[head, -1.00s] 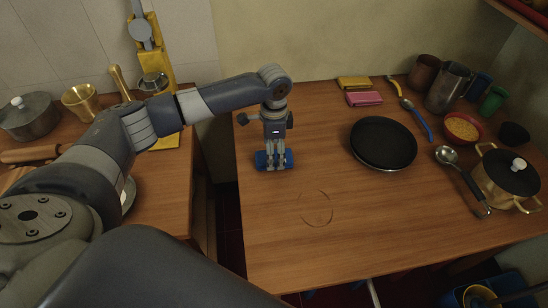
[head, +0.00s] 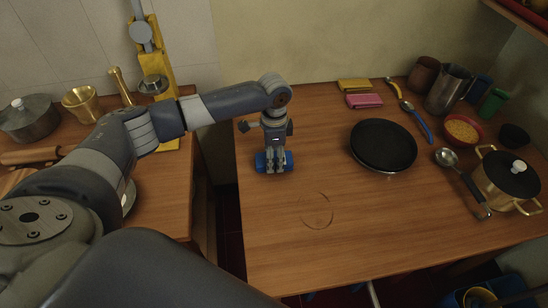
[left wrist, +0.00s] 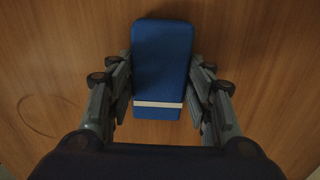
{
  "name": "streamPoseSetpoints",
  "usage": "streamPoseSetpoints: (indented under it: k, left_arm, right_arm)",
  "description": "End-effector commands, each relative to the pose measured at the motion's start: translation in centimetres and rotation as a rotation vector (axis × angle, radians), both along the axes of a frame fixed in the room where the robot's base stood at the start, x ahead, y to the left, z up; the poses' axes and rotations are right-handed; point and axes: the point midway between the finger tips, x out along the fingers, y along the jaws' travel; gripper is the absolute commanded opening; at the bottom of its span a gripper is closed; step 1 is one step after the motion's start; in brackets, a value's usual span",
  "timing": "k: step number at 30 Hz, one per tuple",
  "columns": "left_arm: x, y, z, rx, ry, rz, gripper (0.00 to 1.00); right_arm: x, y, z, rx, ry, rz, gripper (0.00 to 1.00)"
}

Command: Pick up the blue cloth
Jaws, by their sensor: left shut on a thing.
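The blue cloth (head: 261,163) is a folded blue block near the left edge of the wooden table (head: 330,245). In the left wrist view the cloth (left wrist: 161,60) shows a white stripe near its lower end. My left gripper (head: 274,165) points down over the cloth and is shut on it, with its fingers (left wrist: 162,100) against the two long sides. The middle of the cloth is partly hidden by the fingers in the head view. I cannot tell whether the cloth touches the table. My right gripper is not in view.
A black pan (head: 383,145) lies right of the gripper. Pink (head: 364,101) and yellow (head: 354,85) folded cloths lie by the wall. A ladle (head: 462,180), a lidded pot (head: 507,180) and a red bowl (head: 462,130) stand at the right. The table's front middle is clear.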

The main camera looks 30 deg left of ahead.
Motion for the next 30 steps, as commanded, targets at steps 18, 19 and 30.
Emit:
streamPoseSetpoints:
  k: [18,19,30]
  left_arm:
    - [-4.3,-4.9,3.9,-0.003,0.001,-0.007,0.24]
    - [-4.8,-5.5,4.0,-0.003,-0.001,-0.007,0.24]
    - [-9.5,-10.7,4.8,-0.002,-0.001,-0.003,0.24]
  right_arm:
    - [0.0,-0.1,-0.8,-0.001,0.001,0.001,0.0]
    - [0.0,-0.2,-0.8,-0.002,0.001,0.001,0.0]
    - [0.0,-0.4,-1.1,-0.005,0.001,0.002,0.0]
